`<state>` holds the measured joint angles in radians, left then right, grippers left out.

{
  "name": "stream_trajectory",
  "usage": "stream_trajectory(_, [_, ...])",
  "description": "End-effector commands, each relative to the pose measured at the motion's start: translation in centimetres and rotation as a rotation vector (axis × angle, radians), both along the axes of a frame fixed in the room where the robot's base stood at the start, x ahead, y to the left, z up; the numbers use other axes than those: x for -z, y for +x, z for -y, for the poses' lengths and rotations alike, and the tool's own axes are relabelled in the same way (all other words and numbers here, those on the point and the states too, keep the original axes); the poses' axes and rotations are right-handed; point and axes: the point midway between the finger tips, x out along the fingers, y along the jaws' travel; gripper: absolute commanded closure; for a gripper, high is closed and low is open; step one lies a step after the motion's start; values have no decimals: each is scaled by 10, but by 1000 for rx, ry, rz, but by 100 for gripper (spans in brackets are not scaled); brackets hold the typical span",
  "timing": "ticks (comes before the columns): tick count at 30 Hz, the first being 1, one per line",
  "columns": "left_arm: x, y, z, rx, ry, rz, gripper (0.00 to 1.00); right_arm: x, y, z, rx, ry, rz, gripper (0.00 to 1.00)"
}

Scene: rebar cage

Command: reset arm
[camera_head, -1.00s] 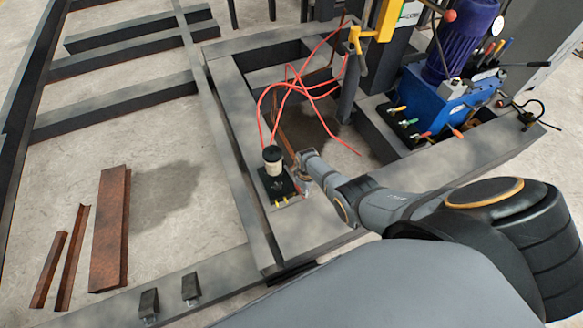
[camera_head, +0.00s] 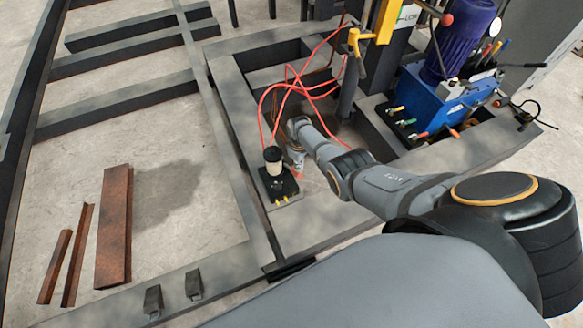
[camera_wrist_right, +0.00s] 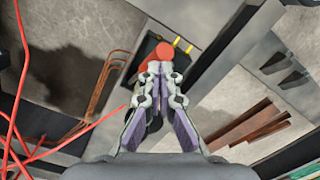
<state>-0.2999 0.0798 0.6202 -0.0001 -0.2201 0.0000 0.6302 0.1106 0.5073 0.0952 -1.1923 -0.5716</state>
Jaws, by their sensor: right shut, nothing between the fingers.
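My right arm reaches in from the right in the head view. My right gripper (camera_head: 297,172) hangs from its wrist, partly hidden, just right of a small black control box (camera_head: 279,187) with a pale cylinder on top. In the right wrist view the gripper (camera_wrist_right: 161,72) has its fingers shut together and empty. A red round knob (camera_wrist_right: 165,51) and the black box with yellow tips (camera_wrist_right: 150,48) show just beyond the fingertips; I cannot tell whether they touch. My left gripper is not in view.
Red cables (camera_head: 262,105) loop above the box. A blue hydraulic unit (camera_head: 432,105) and a yellow bracket (camera_head: 385,20) stand at the right. Grey steel frame beams (camera_head: 235,130) surround the spot. Rusty steel pieces (camera_head: 114,225) lie on the floor at left.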

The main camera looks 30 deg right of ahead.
Motion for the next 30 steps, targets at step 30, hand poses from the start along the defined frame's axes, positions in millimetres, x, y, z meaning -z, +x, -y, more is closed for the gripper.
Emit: stream_trajectory(30, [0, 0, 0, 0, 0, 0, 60, -19, -58, -4, 132, -57, 135, 100])
